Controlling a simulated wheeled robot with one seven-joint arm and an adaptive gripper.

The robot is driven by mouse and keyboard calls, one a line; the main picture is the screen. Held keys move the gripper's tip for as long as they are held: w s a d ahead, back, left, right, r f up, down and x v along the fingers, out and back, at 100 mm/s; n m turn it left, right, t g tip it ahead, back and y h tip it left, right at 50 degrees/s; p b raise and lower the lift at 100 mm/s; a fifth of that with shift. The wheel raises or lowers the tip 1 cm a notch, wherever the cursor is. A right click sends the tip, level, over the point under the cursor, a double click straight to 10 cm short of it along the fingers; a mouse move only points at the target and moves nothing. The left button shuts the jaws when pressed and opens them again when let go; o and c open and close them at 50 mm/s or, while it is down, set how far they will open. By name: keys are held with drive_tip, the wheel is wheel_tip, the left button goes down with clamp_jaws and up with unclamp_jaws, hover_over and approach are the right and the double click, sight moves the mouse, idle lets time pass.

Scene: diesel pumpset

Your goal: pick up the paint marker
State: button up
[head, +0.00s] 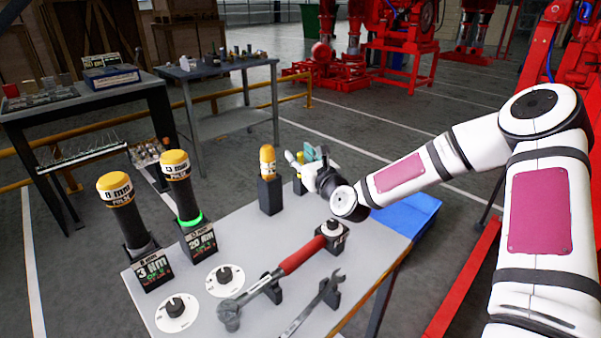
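My gripper (301,158) is over the far right part of the grey workbench (240,240), at the end of my white arm. Its fingers point away to the left, and a pale and a teal piece show at its tip. I cannot tell whether it is open or shut. A yellow-topped, marker-like item (267,158) stands upright in a black block holder (271,194), left of my gripper and apart from it. Another yellow item (299,186) stands just behind and below the gripper, mostly hidden. I cannot tell which of the two is the paint marker.
Two yellow-capped black tools (124,212) (184,199) stand in holders at the left. A red-handled torque wrench (290,264), a spanner (314,306) and two dials (225,279) (176,312) occupy the front.

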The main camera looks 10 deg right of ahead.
clamp_jaws()
drive_tip(key=shift+r, duration=0.1)
